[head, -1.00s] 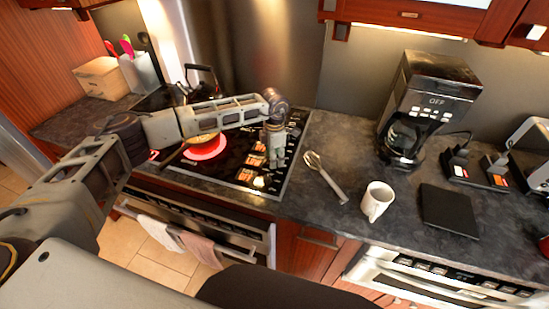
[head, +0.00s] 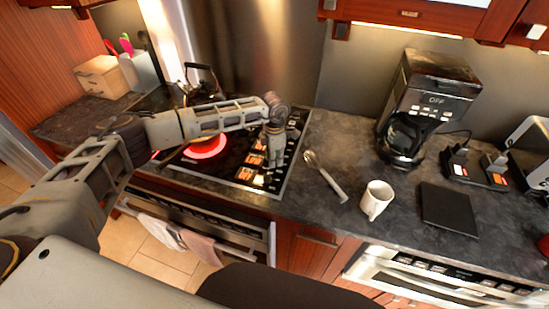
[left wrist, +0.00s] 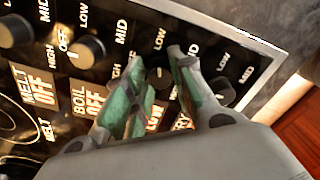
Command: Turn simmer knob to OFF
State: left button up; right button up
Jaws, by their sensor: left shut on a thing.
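My left gripper (head: 274,160) reaches down onto the control panel at the right side of the black stove (head: 240,187). In the left wrist view, its two green-padded fingers (left wrist: 157,62) are shut around a dark knob (left wrist: 159,76), one finger on each side. The lit display below this knob reads LOW (left wrist: 154,119), partly covered by a finger; its name is hidden. Neighbouring displays read MELT OFF (left wrist: 36,86) and BOIL OFF (left wrist: 88,103). A FRY label is partly hidden at the right. My right gripper is not in view.
Other knobs (left wrist: 86,49) stand close beside the held one, including one at the right (left wrist: 222,90). A red burner (head: 207,148) glows beneath my left arm.

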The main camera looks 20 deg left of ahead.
pick_arm(q)
jog(key=shift+n, duration=0.4)
jog(key=shift+n+b, duration=0.6)
jog(key=shift+n, duration=0.2)
jog(key=n+b, duration=0.1)
jog(key=n, duration=0.3)
jog(key=shift+b, duration=0.3)
jog(key=n+b, duration=0.1)
jog(key=n, duration=0.3)
jog(key=shift+n+b, duration=0.3)
jog(key=shift+n, duration=1.5)
jog(key=o, duration=1)
jog(key=shift+o, duration=0.2)
